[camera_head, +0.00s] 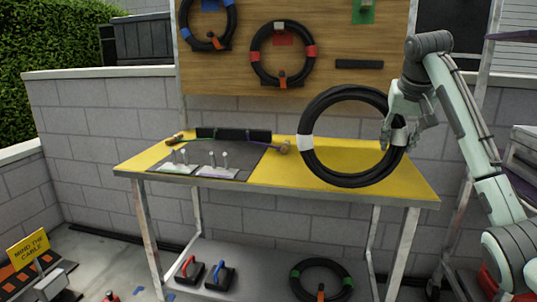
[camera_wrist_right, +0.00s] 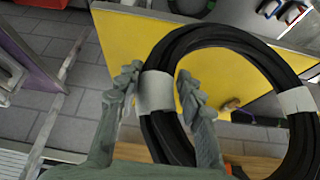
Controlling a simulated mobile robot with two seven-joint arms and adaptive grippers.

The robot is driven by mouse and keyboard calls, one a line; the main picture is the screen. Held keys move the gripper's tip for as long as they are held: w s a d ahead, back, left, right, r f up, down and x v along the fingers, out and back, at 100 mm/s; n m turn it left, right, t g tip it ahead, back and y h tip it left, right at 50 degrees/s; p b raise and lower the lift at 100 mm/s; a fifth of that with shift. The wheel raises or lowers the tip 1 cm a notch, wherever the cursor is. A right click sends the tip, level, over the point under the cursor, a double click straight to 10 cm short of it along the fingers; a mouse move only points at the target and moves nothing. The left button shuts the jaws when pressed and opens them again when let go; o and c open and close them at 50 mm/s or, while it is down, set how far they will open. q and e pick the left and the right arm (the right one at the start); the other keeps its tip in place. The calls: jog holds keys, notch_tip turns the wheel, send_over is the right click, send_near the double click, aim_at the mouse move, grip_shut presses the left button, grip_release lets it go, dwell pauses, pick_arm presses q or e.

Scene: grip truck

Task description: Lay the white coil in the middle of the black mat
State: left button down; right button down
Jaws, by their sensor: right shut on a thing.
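The white coil (camera_head: 350,181) is a black cable ring with white bands. My right gripper (camera_head: 398,136) is shut on its right-hand white band and holds it upright in front of the yellow table's right part. In the right wrist view the coil (camera_wrist_right: 222,36) shows large, with a white band (camera_wrist_right: 156,92) between the fingers (camera_wrist_right: 157,80). The black mat (camera_head: 246,160) lies on the table's left part, left of the coil and apart from it. My left gripper is not in view.
On the mat's front edge stand two small pale plates with upright pegs (camera_head: 217,168). A dark bar (camera_head: 234,134) stands at its back. The yellow table top (camera_head: 276,172) is bare on the right. Coils with red (camera_head: 257,54) and blue bands hang on the board; a green-banded one (camera_head: 321,265) lies below.

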jog(key=s+a+f+n, duration=0.1)
jog(key=s+a+f, duration=0.5)
jog(key=s+f, duration=0.5)
jog(key=s+a+f+n+y, duration=0.1)
jog(key=s+a+f, duration=0.4)
jog(key=s+f, duration=0.6)
jog(key=shift+s+a+f+n+y, duration=0.3)
jog(key=shift+s+a+f+n, duration=0.1)
jog(key=shift+s+n, duration=0.15)
jog(key=shift+a, duration=0.15)
